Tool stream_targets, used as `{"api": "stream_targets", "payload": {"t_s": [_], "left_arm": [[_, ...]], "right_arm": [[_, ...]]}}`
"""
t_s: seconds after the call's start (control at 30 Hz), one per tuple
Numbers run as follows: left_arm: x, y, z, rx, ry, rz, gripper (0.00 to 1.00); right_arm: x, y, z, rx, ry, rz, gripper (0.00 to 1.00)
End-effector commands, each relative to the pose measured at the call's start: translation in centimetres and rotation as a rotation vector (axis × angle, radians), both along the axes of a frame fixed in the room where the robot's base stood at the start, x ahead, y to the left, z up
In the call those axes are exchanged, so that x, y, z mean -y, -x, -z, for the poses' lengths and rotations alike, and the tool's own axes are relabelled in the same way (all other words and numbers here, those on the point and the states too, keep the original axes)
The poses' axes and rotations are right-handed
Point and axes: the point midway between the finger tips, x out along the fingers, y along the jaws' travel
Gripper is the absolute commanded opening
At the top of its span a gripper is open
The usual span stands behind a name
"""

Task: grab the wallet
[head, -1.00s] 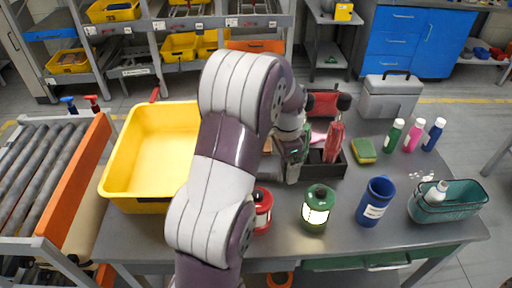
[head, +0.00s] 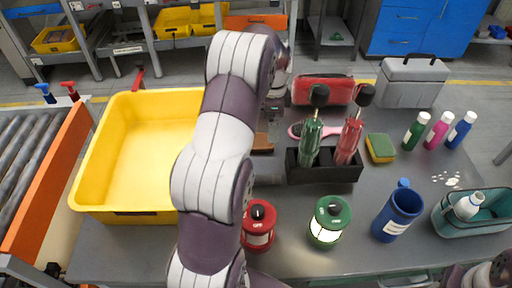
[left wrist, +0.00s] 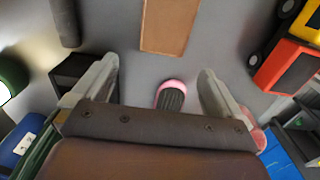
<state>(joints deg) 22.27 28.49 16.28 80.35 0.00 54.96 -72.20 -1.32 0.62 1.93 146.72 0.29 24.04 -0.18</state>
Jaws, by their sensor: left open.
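A flat brown rectangle, which looks like the wallet (left wrist: 169,25), lies on the grey table in the left wrist view, beyond my fingertips. In the head view a brown patch of the wallet (head: 263,143) shows beside my arm, which hides the rest. My left gripper (left wrist: 160,85) is open and empty above the table, apart from the wallet. A pink-rimmed hairbrush (left wrist: 170,96) shows between its fingers, below them. In the head view the left gripper (head: 274,112) is mostly hidden behind its own wrist.
A black holder (head: 322,174) with green and red screwdrivers stands right of the wallet, a red case (head: 322,90) behind it. A yellow bin (head: 108,150) is on the left.

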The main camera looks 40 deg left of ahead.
Motion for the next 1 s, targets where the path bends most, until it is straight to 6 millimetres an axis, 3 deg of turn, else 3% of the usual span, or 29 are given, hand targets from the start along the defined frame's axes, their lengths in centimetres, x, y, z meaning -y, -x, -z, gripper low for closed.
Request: {"api": "stream_targets", "payload": {"t_s": [0.03,0.1,0.4,0.67,0.7,0.87,1.0], "left_arm": [[0.0,0.0,1.4,0.002,-0.001,0.0,1.0],[0.0,0.0,1.9,0.002,-0.001,0.0,1.0],[-0.3,0.1,6.3,-0.001,0.001,0.0,1.0],[-0.3,0.1,6.9,0.002,-0.001,-0.001,1.0],[-0.3,0.1,6.9,0.002,-0.001,-0.001,0.94],[-0.3,0.1,6.9,0.002,-0.001,-0.001,0.42],[-0.3,0.1,6.9,0.002,-0.001,-0.001,0.42]], "right_arm": [[0.0,0.0,1.2,0.001,0.0,0.0,0.43],[0.0,0.0,1.5,0.001,0.0,0.0,0.43],[0.0,-0.1,0.9,0.002,0.0,0.0,0.43],[0.0,-0.1,0.9,0.001,0.0,0.0,0.43],[0.0,0.0,0.9,0.001,0.0,0.0,0.43],[0.0,0.0,0.9,0.001,0.0,0.0,0.43],[0.0,0.0,0.9,0.001,0.0,0.0,0.43]]}}
